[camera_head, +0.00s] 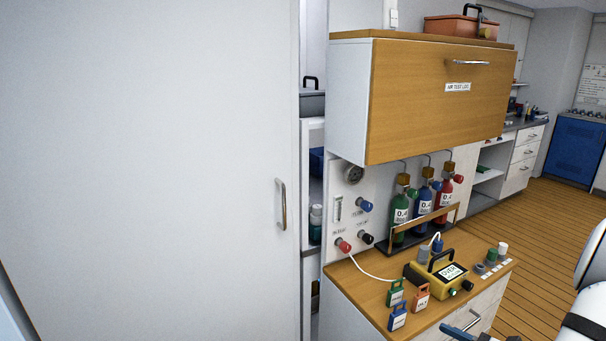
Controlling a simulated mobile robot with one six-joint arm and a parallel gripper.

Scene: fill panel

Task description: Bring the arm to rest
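A white link of my arm shows at the right edge, with a dark band around it. A blue and black part at the bottom edge (462,332), in front of the counter's drawer, looks like the end of my gripper. It is mostly cut off by the frame, so I cannot see both fingers or whether they hold anything.
A wooden counter (365,290) bears a yellow device (437,278) and green, orange and blue padlock-shaped tags. Green, blue and red bottles (402,210) stand in a rack behind. A wooden cabinet (430,105) overhangs them. A large white door (150,170) fills the left. Floor shows at right.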

